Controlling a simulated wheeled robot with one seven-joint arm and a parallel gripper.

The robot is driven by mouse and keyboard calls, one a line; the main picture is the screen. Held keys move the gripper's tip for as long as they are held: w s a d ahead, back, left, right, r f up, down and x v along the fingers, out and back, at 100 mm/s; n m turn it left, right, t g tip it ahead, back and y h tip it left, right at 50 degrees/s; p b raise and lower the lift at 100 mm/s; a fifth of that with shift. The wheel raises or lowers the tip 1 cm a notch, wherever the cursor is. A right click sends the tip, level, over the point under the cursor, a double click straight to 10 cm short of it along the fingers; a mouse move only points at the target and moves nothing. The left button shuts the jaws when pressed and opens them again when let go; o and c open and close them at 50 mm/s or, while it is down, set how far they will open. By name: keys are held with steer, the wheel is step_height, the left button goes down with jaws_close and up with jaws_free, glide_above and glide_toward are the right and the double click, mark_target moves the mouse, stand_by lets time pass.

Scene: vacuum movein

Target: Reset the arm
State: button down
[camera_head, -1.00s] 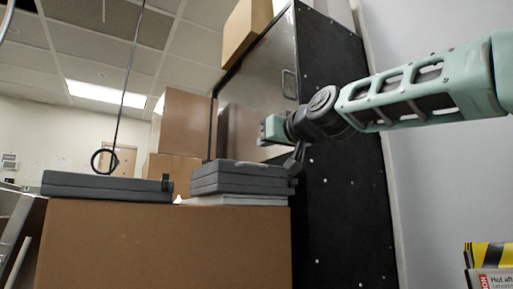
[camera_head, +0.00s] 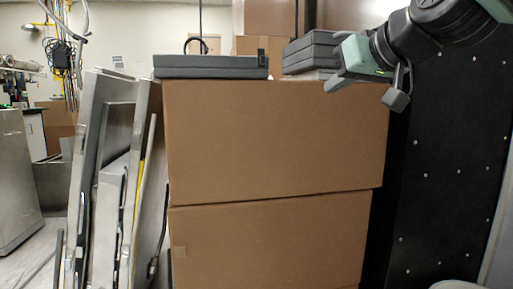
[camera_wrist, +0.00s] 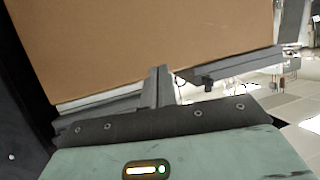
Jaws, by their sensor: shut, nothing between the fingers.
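My arm enters the head view at the upper right, in front of a black perforated panel. My gripper (camera_head: 334,84) points left and down beside the right end of the stacked cardboard boxes' top. In the wrist view, the two grey fingers (camera_wrist: 158,86) are together with nothing between them. Behind them is the brown side of a box (camera_wrist: 150,40). I cannot tell the exact gap between my gripper and the box or cases.
Two large cardboard boxes (camera_head: 270,140) are stacked in front. A flat grey case (camera_head: 210,67) and stacked grey cases (camera_head: 310,50) lie on top. The black panel (camera_head: 450,170) stands right. Metal panels (camera_head: 105,160) lean left of the boxes. Some floor shows at lower left.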

steer(key=s+a+f+n+g+h+p, duration=0.1)
steer(key=s+a+f+g, duration=0.25)
steer(key=s+f, duration=0.45)
steer(key=s+a+f+n+g+p, duration=0.1)
steer(key=s+a+f+g, duration=0.3)
steer(key=f, duration=0.9)
steer(key=s+d+f+n+g+h+p, duration=0.1)
steer(key=s+d+f+g+h, duration=0.15)
steer(key=s+f, duration=0.4)
steer(key=s+d+f+g+h+p, duration=0.1)
steer(key=s+d+f+g, duration=0.25)
steer(key=s, duration=0.65)
step_height(320, 180, up, 37)
steer(key=p, duration=3.8)
steer(key=shift+d+t, duration=0.15)
steer(key=shift+t, duration=0.3)
steer(key=shift+w+f, duration=0.1)
